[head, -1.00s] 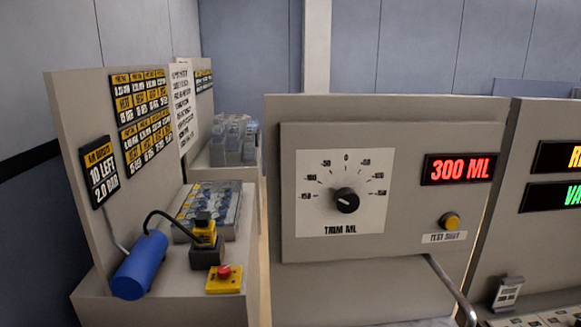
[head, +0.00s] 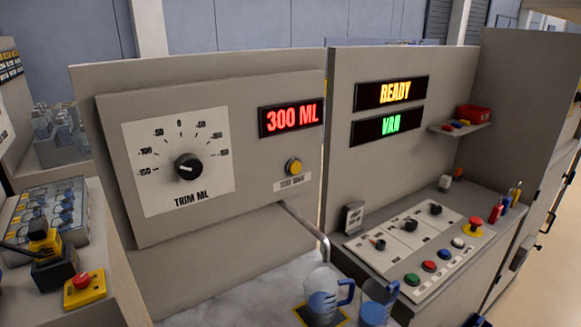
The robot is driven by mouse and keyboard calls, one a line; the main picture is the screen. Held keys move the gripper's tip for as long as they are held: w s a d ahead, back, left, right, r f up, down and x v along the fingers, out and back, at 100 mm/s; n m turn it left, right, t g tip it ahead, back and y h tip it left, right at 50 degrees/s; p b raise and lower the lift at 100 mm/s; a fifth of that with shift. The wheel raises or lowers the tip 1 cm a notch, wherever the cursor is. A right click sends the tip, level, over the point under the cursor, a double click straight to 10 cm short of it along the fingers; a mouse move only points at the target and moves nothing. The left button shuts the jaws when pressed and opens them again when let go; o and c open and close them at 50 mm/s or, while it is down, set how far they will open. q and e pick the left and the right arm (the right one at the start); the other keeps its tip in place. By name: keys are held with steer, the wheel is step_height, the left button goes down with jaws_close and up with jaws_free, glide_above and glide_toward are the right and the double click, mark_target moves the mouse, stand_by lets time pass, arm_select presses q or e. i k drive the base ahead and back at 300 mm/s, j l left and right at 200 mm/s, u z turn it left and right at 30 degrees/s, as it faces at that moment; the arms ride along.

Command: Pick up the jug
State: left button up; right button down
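A clear jug (head: 321,297) with a blue handle stands upright at the bottom of the head view, on a dark pad with a yellow edge (head: 303,314). It is below the end of a bent metal spout (head: 323,247). A second clear vessel (head: 378,304) with blue on it stands just to its right, partly cut off by the frame's lower edge. I cannot tell whether the blue in either is liquid or marking. Neither of my grippers is in view.
A panel with a trim dial (head: 187,166), a 300 ML display (head: 290,117) and a yellow test shot button (head: 293,166) stands behind the jug. A sloped control desk (head: 440,245) with several buttons is at the right. The pale worktop (head: 245,300) left of the jug is clear.

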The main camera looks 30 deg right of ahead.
mark_target(321, 286)
steer(key=z, duration=1.2)
steer(key=k+l+u, duration=0.1)
steer(key=l, duration=0.2)
